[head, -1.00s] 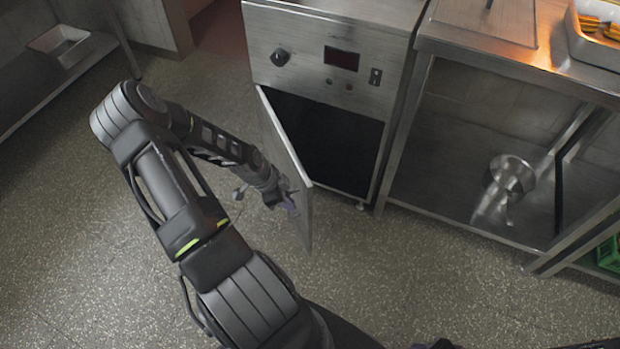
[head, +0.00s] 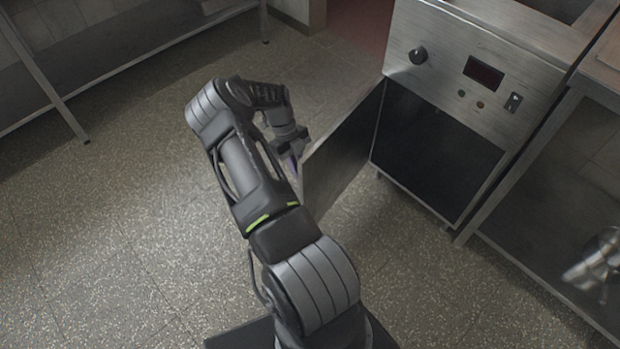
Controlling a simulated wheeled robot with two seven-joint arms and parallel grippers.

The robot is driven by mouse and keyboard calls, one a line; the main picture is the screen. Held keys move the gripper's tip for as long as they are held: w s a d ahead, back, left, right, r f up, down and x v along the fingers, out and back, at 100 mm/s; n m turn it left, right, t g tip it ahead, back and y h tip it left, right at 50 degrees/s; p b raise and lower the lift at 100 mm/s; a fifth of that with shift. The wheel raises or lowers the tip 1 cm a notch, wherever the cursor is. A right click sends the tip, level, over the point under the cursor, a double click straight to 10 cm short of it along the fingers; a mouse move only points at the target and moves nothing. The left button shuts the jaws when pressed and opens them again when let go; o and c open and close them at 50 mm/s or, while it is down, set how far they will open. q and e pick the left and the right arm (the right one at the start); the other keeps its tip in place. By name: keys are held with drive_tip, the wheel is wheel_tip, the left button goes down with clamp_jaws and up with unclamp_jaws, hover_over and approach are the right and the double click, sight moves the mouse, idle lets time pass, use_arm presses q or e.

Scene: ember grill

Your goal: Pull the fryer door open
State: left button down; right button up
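The fryer (head: 470,75) is a steel cabinet with a knob, a dark display and small buttons on its front panel. Its door (head: 345,150) stands wide open, hinged at the left edge of the dark cavity (head: 435,150) and swung out toward me. My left gripper (head: 295,165) is at the free edge of the door, on its outer side. The fingertips are partly hidden by my own arm and the door, so I cannot tell whether they are closed on a handle. My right gripper is not in view.
A steel table with a lower shelf (head: 540,210) stands right of the fryer, with a shiny metal pot (head: 600,262) on the shelf. Another low steel shelf (head: 150,50) runs along the back left. The tiled floor (head: 100,220) at left is clear.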

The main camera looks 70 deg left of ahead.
use_arm(q)
drive_tip(key=shift+s+a, duration=0.1)
drive_tip(key=c, duration=1.5)
unclamp_jaws()
drive_tip(key=v, duration=0.7)
drive_tip(key=shift+a+r+p, duration=0.15)
drive_tip(key=shift+r+p, duration=0.15)
drive_tip(key=shift+p, duration=0.05)
